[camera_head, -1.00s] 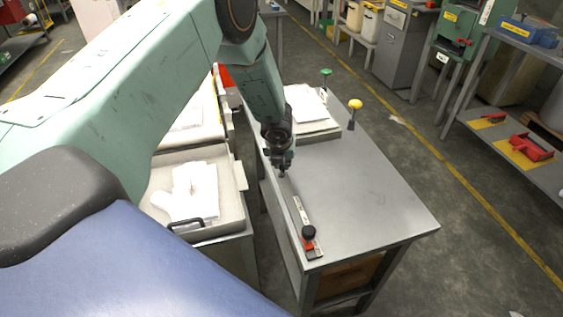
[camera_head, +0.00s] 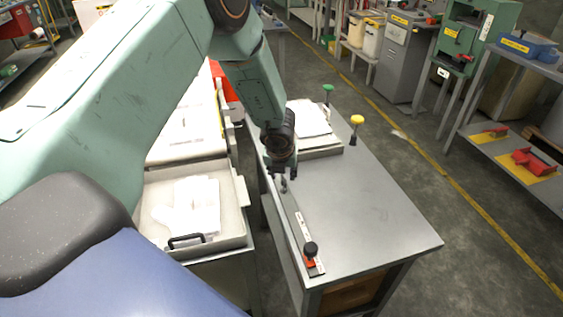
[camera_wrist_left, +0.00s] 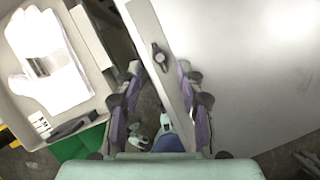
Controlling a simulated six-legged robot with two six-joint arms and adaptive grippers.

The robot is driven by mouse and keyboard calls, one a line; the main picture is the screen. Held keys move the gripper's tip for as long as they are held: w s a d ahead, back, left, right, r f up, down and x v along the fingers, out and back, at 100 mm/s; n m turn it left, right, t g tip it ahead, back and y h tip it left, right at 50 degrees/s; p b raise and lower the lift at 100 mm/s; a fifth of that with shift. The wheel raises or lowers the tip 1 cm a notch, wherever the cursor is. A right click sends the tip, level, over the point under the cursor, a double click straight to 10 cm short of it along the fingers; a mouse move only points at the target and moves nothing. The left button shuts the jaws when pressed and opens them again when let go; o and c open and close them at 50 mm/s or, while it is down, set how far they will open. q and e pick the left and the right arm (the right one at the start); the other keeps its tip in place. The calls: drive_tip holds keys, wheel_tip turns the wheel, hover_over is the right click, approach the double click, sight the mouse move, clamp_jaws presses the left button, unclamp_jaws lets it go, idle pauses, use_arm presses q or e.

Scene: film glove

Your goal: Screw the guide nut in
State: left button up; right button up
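The guide is a pale strip (camera_wrist_left: 152,25) along the left edge of the grey table; it also shows in the head view (camera_head: 304,232). A small dark winged nut (camera_wrist_left: 160,57) sits on the strip in the wrist view, apparently the guide nut. How deep it is seated cannot be told. My left gripper (camera_wrist_left: 157,100) is open, its purple-padded fingers apart with nothing between them. The nut appears beyond the fingertips, between their lines. In the head view my left gripper (camera_head: 286,184) points down over the table's left edge. My right gripper is out of view.
A black knob on a red base (camera_head: 311,251) stands at the strip's near end. Stacked white sheets (camera_head: 308,120) lie at the table's back, near yellow (camera_head: 357,121) and green (camera_head: 328,88) knobs. A tray with white gloves (camera_head: 195,207) stands left. The table's right side is clear.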

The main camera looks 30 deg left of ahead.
use_arm(q)
drive_tip(key=v, duration=0.8)
drive_tip(key=shift+s+r, duration=0.1)
